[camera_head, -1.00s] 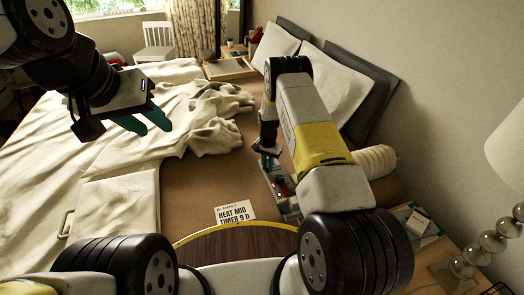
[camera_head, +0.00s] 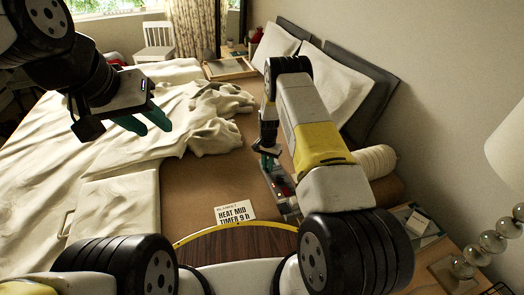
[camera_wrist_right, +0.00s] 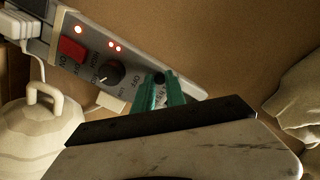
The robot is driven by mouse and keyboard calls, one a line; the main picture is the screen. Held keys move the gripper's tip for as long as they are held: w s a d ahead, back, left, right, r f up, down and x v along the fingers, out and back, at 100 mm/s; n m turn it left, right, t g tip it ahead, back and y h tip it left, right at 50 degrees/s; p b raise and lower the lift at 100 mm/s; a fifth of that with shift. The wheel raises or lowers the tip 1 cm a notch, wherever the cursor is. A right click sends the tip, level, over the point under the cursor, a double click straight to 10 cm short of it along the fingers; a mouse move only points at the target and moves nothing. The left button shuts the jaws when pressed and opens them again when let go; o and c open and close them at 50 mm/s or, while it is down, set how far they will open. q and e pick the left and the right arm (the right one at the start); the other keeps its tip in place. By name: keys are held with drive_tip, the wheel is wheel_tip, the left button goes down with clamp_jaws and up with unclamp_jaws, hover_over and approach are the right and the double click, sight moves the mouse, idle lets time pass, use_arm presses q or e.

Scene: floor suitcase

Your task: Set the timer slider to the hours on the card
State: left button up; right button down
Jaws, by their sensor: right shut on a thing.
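The card (camera_head: 234,213) lies on the brown bed surface and reads "BLANKET HEAT MID TIMER 9 h". The grey blanket controller (camera_head: 284,187) lies to its right, partly hidden by my right arm. In the right wrist view the controller (camera_wrist_right: 92,62) shows a red switch (camera_wrist_right: 72,48), a round dark dial (camera_wrist_right: 110,73) and lit red lamps. My right gripper (camera_wrist_right: 160,88) is shut on the small dark slider knob (camera_wrist_right: 160,77), its green fingertips on either side. The slider's hour marks are too small to read. My left gripper (camera_head: 143,122) is open and empty above the bed.
Rumpled blankets (camera_head: 205,115) cover the bed's left side. A rolled cushion (camera_head: 376,160) and pillows lie right and behind. A lamp (camera_head: 490,242) stands at the right.

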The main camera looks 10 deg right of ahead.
sight(282, 169)
drive_tip(key=d, duration=0.3)
drive_tip(key=w+d, duration=0.1)
drive_tip(key=d, duration=0.3)
drive_tip(key=shift+w, duration=0.2)
drive_tip(key=c, duration=1.4)
unclamp_jaws()
drive_tip(key=shift+r, duration=0.1)
wheel_tip(282, 169, up, 8)
drive_tip(key=shift+f, duration=0.15)
